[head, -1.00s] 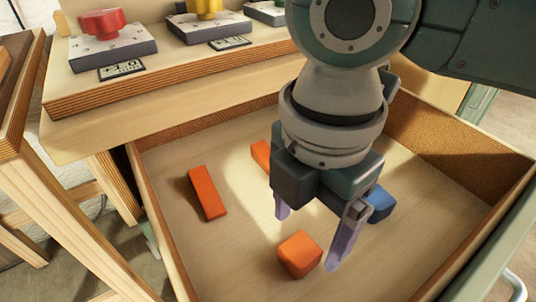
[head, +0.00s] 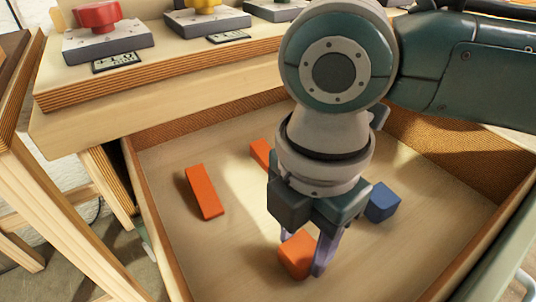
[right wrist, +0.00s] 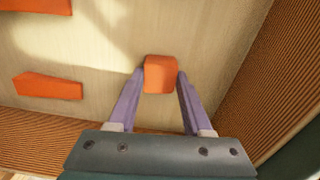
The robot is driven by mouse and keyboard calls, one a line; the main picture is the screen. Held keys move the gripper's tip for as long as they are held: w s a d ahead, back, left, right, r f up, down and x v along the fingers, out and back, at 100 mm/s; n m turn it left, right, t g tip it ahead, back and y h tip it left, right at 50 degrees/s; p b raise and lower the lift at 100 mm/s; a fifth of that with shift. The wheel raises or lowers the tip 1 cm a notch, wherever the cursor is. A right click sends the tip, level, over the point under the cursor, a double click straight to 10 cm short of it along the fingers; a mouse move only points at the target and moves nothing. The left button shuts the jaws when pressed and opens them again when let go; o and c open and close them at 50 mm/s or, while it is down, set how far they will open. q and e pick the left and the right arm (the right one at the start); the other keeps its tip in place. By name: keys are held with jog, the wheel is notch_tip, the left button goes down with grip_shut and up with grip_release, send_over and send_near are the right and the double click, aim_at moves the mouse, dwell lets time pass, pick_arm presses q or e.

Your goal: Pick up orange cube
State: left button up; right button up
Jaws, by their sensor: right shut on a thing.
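The orange cube (head: 297,256) is in the open drawer, near its front middle. My right gripper (head: 303,258) reaches down from above with its purple fingers on either side of the cube. In the right wrist view the orange cube (right wrist: 160,74) sits between the two fingertips (right wrist: 160,80), which touch its sides; the gripper is shut on it. The cube appears to be at the drawer floor; whether it is lifted I cannot tell. My left gripper is not in view.
Two long orange blocks, one at the left (head: 205,191) and one partly hidden behind my gripper (head: 261,153), lie in the drawer (head: 170,255). A blue cube (head: 382,202) lies to the right. A bench with red (head: 98,16) and yellow (head: 206,7) knobs stands behind.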

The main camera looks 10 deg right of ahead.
jog(key=c, duration=0.4)
grip_shut()
jog(key=shift+r, duration=0.1)
